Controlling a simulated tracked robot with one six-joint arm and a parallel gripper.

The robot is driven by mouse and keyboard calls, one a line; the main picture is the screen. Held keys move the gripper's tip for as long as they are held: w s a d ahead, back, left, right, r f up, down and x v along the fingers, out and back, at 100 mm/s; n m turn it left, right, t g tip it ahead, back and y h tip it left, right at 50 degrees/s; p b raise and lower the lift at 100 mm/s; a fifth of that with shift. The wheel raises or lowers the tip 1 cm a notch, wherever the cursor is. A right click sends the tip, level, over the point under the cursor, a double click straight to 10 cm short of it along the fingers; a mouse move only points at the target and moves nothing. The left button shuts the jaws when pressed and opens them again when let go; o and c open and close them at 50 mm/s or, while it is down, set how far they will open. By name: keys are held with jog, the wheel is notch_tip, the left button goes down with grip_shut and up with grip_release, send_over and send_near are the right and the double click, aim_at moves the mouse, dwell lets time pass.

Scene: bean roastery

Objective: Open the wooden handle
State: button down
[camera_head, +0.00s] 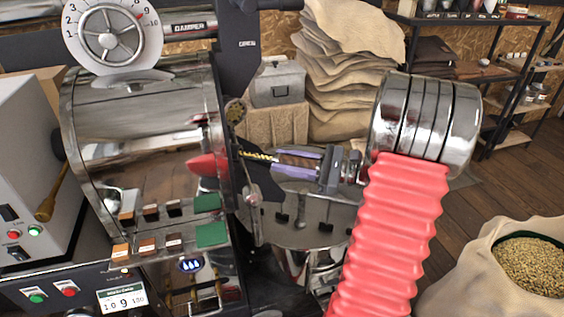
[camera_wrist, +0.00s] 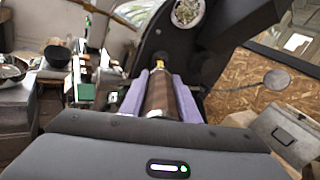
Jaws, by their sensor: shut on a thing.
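The wooden handle (camera_wrist: 158,96) is a brown cylinder with a metal end, on a short brass rod that runs to the dark front of the roaster. My gripper (camera_wrist: 159,88) has its purple fingers on both sides of the handle and is shut on it. In the head view, my gripper (camera_head: 290,159) reaches in from the right, level with the roaster's front plate. The handle (camera_head: 297,162) shows only in part there, between the fingers. The roaster (camera_head: 145,130) is a shiny metal drum at left.
A round cooling tray (camera_head: 285,228) lies below my gripper. A red knob (camera_head: 203,165) sits left of the rod. A grey metal box (camera_head: 278,82) and stacked sacks (camera_head: 345,60) stand behind. A sack of beans (camera_head: 480,280) stands at lower right, with bare floor behind it.

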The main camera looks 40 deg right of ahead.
jog(key=shift+w+d+r, duration=0.1)
jog(key=shift+d, duration=0.1)
jog(key=c, duration=1.7)
grip_release()
jog(key=shift+c, duration=0.2)
jog(key=v, duration=1.3)
jog(key=shift+s+d, duration=0.2)
jog(key=shift+s, duration=0.2)
